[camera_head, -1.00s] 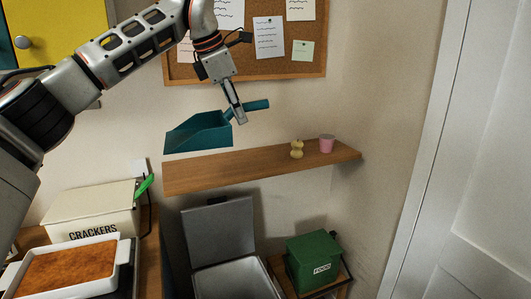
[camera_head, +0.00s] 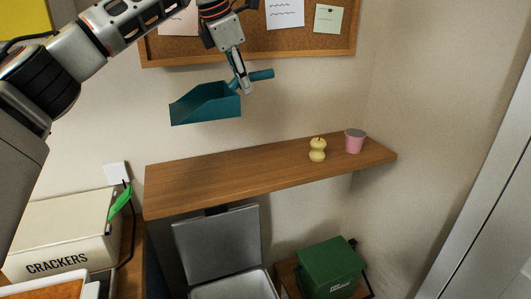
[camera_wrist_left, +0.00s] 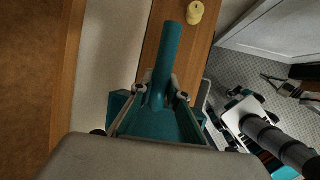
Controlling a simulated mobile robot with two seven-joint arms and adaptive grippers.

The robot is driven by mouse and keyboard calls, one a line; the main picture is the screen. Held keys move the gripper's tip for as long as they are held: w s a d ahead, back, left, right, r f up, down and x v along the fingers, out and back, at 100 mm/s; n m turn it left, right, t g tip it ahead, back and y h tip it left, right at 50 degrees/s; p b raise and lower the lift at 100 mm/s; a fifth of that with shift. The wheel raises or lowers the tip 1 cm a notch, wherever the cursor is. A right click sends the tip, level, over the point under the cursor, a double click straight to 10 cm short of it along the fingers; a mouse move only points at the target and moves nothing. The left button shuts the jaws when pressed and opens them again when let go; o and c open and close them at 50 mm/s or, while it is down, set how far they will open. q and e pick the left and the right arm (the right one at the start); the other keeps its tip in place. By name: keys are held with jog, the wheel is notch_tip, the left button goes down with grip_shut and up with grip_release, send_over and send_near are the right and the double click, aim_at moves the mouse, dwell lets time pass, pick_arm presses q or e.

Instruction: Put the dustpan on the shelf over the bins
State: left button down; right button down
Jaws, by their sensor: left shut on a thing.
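The teal dustpan (camera_head: 207,104) hangs in the air above the left part of the wooden shelf (camera_head: 225,180), clear of its top. My left gripper (camera_head: 246,88) is shut on the dustpan near its handle, which points right in the head view. In the left wrist view the dustpan (camera_wrist_left: 167,70) shows its handle between the fingers, with the shelf (camera_wrist_left: 178,45) beneath. An open grey bin (camera_head: 218,245) and a green food bin (camera_head: 328,265) stand below the shelf. My right gripper is not in view.
A yellow pear-shaped thing (camera_head: 317,150) and a pink cup (camera_head: 355,141) stand on the shelf's right part. The shelf's left and middle are bare. A corkboard (camera_head: 270,42) hangs on the wall behind. A crackers box (camera_head: 62,235) stands lower left.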

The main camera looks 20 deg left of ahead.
pick_arm(q)
jog(key=shift+s+f, duration=0.1)
jog(key=shift+f, duration=9.4)
jog(key=c, duration=2)
grip_release()
jog(key=shift+f, duration=0.1)
jog(key=shift+o, duration=0.2)
